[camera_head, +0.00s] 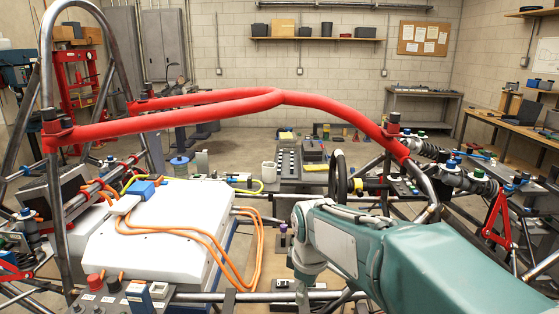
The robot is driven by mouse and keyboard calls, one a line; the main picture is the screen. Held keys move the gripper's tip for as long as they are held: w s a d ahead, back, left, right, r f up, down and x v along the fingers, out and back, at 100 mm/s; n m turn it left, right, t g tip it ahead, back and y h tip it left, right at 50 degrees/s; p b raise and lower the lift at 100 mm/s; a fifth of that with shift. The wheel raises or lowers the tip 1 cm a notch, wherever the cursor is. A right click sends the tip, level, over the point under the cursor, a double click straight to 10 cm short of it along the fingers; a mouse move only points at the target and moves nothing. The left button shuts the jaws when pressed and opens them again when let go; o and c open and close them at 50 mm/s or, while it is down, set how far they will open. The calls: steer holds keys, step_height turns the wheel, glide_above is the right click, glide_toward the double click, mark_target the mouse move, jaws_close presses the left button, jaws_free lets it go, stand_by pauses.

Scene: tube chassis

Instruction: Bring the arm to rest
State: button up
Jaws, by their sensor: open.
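My teal and grey arm reaches in from the lower right of the head view, low over the front of the tube chassis. Its pale wrist points down near the bottom middle. My gripper (303,294) shows only as a small, dark part below the wrist, by the front cross tube. It is open, and I see nothing held in it. Its fingertips are hard to make out, and I cannot tell whether they touch anything.
A red padded bar (205,107) spans the chassis above my arm. A white box (150,240) with orange cables (258,245) lies left of my wrist. A black steering wheel (338,176) stands behind the arm. Red linkage (497,220) is at the right. Open floor shows beyond.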

steer(key=s+d+r+m+t, duration=0.1)
steer(key=s+d+m, duration=0.4)
steer(key=s, duration=0.5)
steer(key=s+d+r+m+t, duration=0.2)
steer(key=s+d+m, duration=0.3)
steer(key=s, duration=0.5)
steer(key=shift+r+m+t, duration=0.15)
steer(key=shift+m+t, duration=0.15)
steer(key=shift+m, duration=0.9)
steer(key=shift+o, duration=0.4)
